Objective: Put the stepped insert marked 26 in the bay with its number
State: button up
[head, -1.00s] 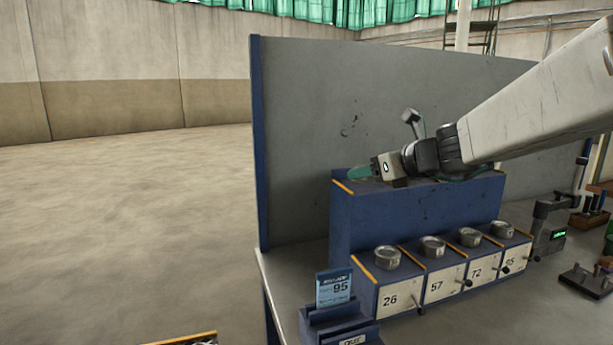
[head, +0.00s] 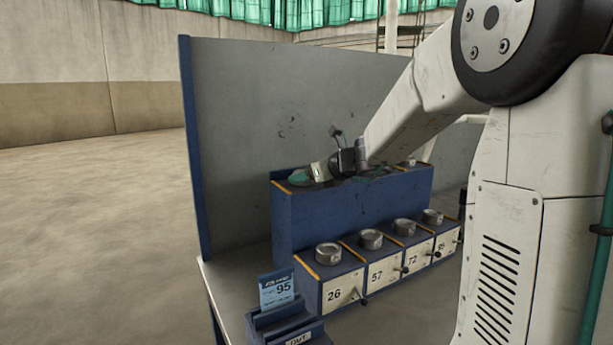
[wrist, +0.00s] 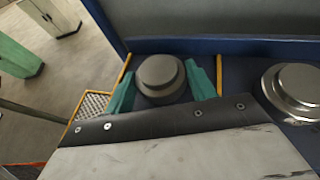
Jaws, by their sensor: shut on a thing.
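My gripper (head: 300,178), with green fingertips, is at the left end of the raised back tier of the blue rack (head: 350,218). In the wrist view its two green fingers (wrist: 162,84) are shut on a round grey stepped insert (wrist: 160,72). The held insert is between two yellow divider lines at the tier's left end; I cannot tell if it touches the surface. Its number is not readable. The bay plate marked 26 (head: 335,294) is the leftmost on the lower front row.
Plates 57 (head: 384,272), 72 (head: 412,258) and another follow to the right, with metal rings along the row's top. Another stepped insert (wrist: 292,88) sits right of my gripper. A grey panel (head: 300,110) stands behind. A card reading 95 (head: 278,290) stands front left.

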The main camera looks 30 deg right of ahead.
dwell(0.3)
jog(key=o, duration=1.4)
jog(key=shift+f, duration=0.1)
jog(key=shift+o, duration=0.2)
